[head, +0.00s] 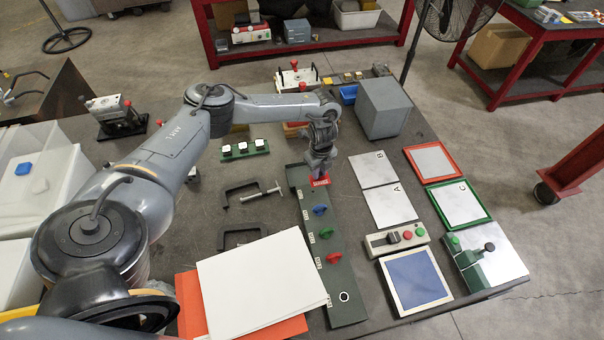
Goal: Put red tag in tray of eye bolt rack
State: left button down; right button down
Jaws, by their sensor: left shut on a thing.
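The eye bolt rack (317,275) is a long dark green strip in the middle of the table. It carries a blue eye bolt (320,210), a green one (326,232) and a red one (334,257), with small white labels along its left side. Its far end (296,176) looks like a shallow tray. My left gripper (320,174) points down at that end, shut on the red tag (321,181), which has white lettering. I cannot tell whether the tag touches the tray floor. The gripper hides part of the tray. My right gripper is not in view.
White sheets (260,283) on an orange folder overlap the near left of the rack. Clamps (250,193) lie left of it. Plates A (390,205) and B (373,170) and a button box (396,239) lie to the right. A grey block (383,108) stands behind.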

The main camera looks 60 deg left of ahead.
pick_arm(q)
jog(key=a+f, duration=0.2)
jog(key=a, duration=0.1)
jog(key=s+a+f, duration=0.1)
jog(key=a+f, duration=0.1)
jog(key=a, duration=0.2)
jog(key=s+a+f, duration=0.1)
jog(key=a+f, duration=0.1)
jog(key=a, duration=0.1)
jog(key=shift+s+a+f, duration=0.2)
jog(key=shift+a+f, duration=0.05)
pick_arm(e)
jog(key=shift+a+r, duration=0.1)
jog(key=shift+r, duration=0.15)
pick_arm(q)
jog(key=shift+f, duration=1.95)
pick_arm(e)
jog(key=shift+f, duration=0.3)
pick_arm(q)
jog(key=shift+f, duration=0.1)
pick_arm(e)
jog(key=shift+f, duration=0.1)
pick_arm(q)
jog(key=shift+f+b, duration=0.15)
jog(key=shift+b, duration=0.25)
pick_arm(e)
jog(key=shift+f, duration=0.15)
pick_arm(q)
jog(key=c, duration=1)
grip_release()
